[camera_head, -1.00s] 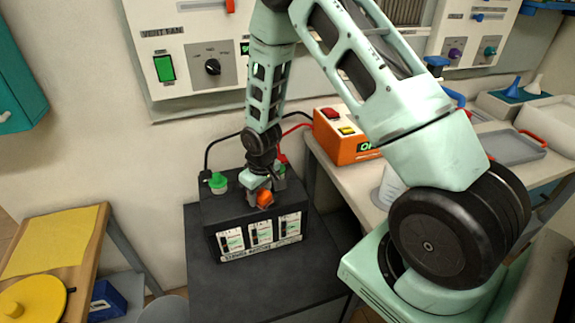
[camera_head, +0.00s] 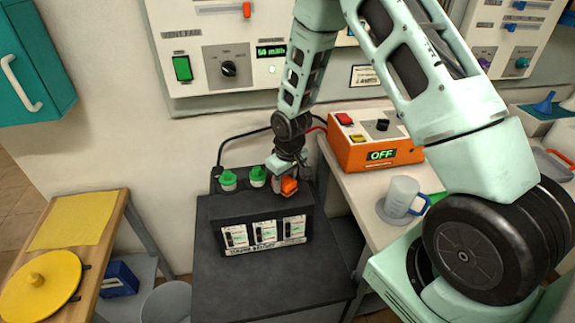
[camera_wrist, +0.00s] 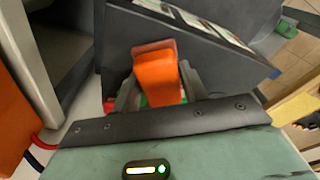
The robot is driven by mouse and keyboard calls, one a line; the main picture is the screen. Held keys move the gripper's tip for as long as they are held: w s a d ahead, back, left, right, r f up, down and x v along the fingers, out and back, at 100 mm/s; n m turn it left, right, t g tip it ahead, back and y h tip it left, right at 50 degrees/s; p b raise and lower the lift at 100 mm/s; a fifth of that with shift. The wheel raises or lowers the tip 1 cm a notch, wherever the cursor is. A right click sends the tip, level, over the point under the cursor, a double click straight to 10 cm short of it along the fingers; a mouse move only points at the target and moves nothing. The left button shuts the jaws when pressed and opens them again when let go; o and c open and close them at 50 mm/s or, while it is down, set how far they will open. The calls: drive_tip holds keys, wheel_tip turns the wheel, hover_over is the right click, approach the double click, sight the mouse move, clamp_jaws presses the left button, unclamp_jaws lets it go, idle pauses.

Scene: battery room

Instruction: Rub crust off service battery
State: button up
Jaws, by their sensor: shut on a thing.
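The service battery (camera_head: 225,212) is a black box with several pale labels on its front, standing on a dark stand. Two green-topped pieces with pale lower parts, a left one (camera_head: 228,181) and a middle one (camera_head: 258,177), stand on its top. My gripper (camera_head: 285,182) is at the right of the battery top, shut on an orange block-like tool (camera_head: 290,186). In the wrist view the orange tool (camera_wrist: 157,77) sits between the fingers, with bits of green and red beside its lower end. The tool's working end and what it touches are hidden; I cannot make out crust.
An orange charger (camera_head: 370,155) reading OFF and a pale mug (camera_head: 401,194) stand on the right-hand table. A black cable runs along the wall to the battery's left; a red cable reaches behind my gripper. A yellow cloth (camera_head: 75,221) and yellow lid (camera_head: 38,285) lie on the left bench.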

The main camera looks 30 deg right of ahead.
drive_tip(key=shift+r+p, duration=1.2)
drive_tip(key=shift+r, duration=0.85)
drive_tip(key=shift+f, duration=0.1)
